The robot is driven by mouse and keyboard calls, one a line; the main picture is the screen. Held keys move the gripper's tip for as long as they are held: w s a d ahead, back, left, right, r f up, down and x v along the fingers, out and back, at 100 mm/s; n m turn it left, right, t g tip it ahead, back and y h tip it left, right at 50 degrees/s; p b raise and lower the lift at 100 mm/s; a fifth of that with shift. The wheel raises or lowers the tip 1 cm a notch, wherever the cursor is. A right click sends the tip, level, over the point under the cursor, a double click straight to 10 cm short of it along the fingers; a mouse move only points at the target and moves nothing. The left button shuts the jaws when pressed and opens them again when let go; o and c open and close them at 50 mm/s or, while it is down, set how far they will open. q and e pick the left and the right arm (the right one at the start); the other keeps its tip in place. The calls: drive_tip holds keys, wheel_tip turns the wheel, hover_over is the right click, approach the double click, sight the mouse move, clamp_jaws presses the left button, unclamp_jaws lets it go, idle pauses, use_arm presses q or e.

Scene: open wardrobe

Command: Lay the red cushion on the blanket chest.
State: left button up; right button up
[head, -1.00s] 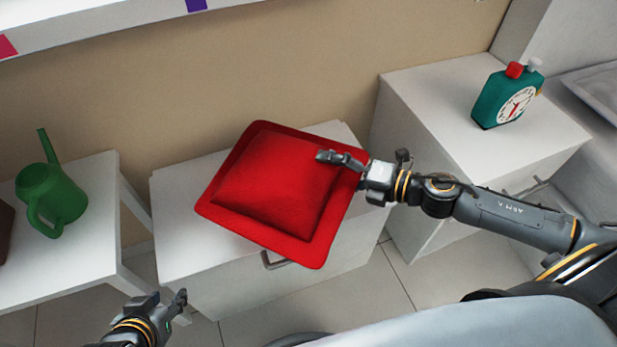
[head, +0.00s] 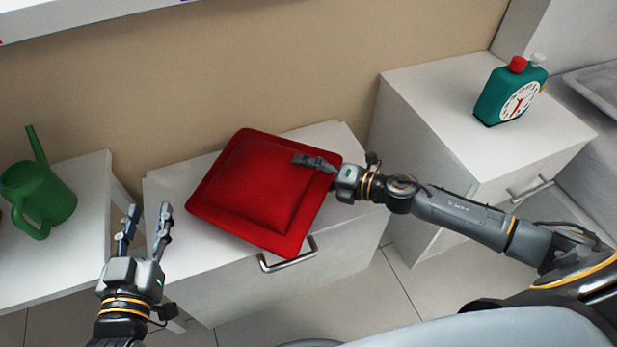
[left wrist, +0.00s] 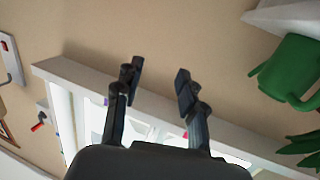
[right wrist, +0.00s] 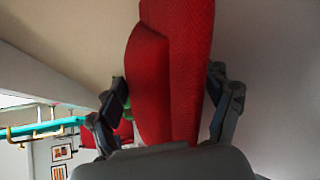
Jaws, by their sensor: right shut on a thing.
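The red cushion (head: 250,195) lies roughly flat over the top of the white blanket chest (head: 325,146), turned at an angle to it, with its front corner past the front edge near the handle. My right gripper (head: 325,170) is shut on the cushion's right side. The right wrist view shows the cushion (right wrist: 175,75) between its fingers. I cannot tell whether the cushion touches the chest top or is just above it. My left gripper (head: 146,218) is open and empty, left of the cushion, near the chest's left end.
A green watering can (head: 40,195) stands on a white table (head: 75,250) at the left. A wall is behind the chest. Chest top shows bare along the left and back right.

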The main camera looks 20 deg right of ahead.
use_arm(q)
drive_tip(key=shift+d+r+t+h+b, duration=0.2)
drive_tip(key=shift+r+t, duration=0.45)
drive_tip(key=shift+r, duration=0.5)
drive_tip(key=shift+d+r+t+h+b, duration=0.15)
drive_tip(key=shift+r+t+h, duration=0.15)
drive_tip(key=shift+r+t, duration=0.6)
use_arm(e)
drive_tip(key=shift+f, duration=0.7)
use_arm(q)
drive_tip(key=shift+r+g, duration=0.2)
drive_tip(key=shift+g, duration=0.05)
use_arm(e)
drive_tip(key=shift+f, duration=0.1)
drive_tip(key=o, duration=1.1)
use_arm(q)
drive_tip(key=shift+r, duration=0.15)
